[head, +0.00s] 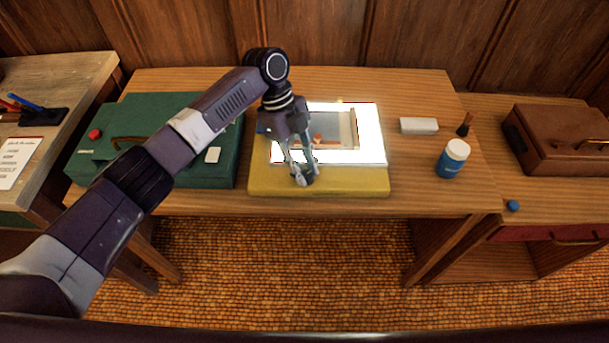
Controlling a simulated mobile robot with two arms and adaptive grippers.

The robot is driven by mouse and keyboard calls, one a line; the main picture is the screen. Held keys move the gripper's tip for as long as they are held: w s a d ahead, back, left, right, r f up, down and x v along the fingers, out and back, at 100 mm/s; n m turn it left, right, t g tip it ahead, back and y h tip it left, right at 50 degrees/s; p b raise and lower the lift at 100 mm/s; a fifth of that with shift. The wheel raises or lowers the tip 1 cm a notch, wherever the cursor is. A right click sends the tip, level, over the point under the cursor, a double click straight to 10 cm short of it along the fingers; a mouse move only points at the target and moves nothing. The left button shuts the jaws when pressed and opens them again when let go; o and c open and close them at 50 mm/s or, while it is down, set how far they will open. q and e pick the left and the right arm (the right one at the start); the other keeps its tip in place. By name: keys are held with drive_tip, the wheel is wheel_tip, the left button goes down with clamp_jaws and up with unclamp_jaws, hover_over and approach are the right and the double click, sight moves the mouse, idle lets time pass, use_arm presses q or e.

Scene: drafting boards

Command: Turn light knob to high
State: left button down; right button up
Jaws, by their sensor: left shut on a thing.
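A yellow light box (345,181) lies on the wooden desk in the head view, with a brightly lit white panel (371,135) on top. A picture (328,128) lies on the panel. My left gripper (304,181) reaches down over the front left part of the box. It is shut on a small dark knob (306,182) near the box's front edge. The fingers hide most of the knob, so its setting cannot be read. My right gripper is not in view.
A green case (220,160) with a red button lies left of the box, under my left arm. A white block (418,126) and a blue bottle with a white cap (453,159) stand to the right. A brown case (560,140) is farther right.

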use_arm(q)
drive_tip(key=shift+w+m+y+b, duration=0.1)
drive_tip(key=shift+m+y+b, duration=0.2)
drive_tip(key=shift+m+b, duration=0.7)
drive_tip(key=shift+g, duration=0.3)
drive_tip(key=c, duration=1.7)
unclamp_jaws()
drive_tip(key=shift+o, duration=0.2)
drive_tip(key=v, duration=1.2)
drive_tip(key=shift+d+f, duration=0.1)
drive_tip(key=shift+d, duration=0.05)
